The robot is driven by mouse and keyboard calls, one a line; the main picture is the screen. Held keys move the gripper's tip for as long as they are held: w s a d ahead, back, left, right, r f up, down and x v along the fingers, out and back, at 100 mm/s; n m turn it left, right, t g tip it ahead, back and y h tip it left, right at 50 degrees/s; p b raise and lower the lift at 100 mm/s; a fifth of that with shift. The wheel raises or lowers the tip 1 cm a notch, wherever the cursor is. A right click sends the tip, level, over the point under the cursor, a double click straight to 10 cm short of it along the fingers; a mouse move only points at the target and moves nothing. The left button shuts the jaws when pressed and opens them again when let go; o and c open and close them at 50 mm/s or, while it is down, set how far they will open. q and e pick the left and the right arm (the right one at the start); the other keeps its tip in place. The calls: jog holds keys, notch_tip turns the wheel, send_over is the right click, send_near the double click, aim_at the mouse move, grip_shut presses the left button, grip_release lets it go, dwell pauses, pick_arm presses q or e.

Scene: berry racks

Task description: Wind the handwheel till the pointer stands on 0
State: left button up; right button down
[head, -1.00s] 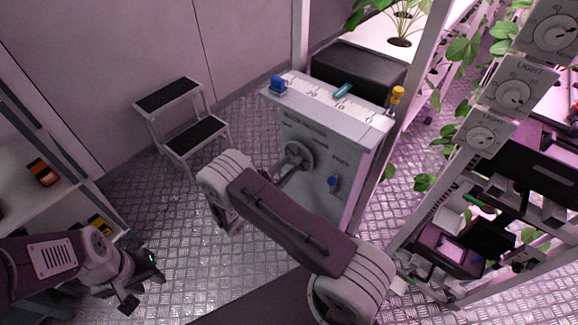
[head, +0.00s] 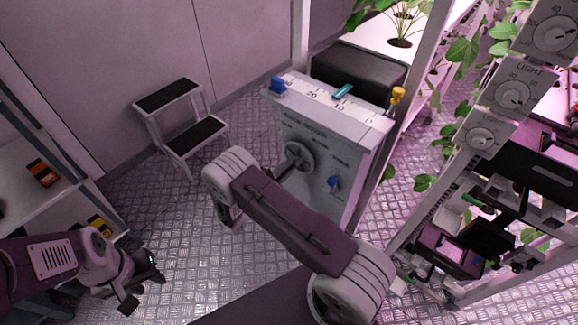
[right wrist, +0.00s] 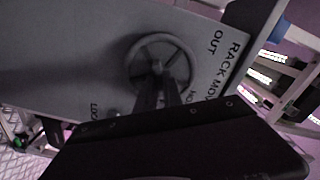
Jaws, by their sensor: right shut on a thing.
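The grey rack-mover box (head: 345,150) has a pale scale (head: 325,101) along its top, with marks that include 20, 10 and 0. The spoked handwheel (head: 301,156) is on the front face and also shows in the right wrist view (right wrist: 187,60). My right gripper (right wrist: 160,82) is shut on the handwheel near its hub. My own gripper body hides the wheel's lower part there. My left gripper (head: 142,281) is open and empty above the floor at the lower left, away from the box.
A blue block (head: 277,84) and a yellow knob (head: 396,96) stand at the scale's ends. A blue lock knob (head: 334,182) is right of the wheel. A step stool (head: 180,120) stands behind left. Plant racks with dials (head: 486,136) crowd the right.

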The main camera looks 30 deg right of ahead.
jog(key=m+b, duration=0.3)
jog(key=m, duration=2.9)
jog(key=shift+s+f+m, duration=0.1)
jog(key=shift+m, duration=0.2)
jog(key=shift+m, duration=0.3)
jog(key=c, duration=1.5)
grip_release()
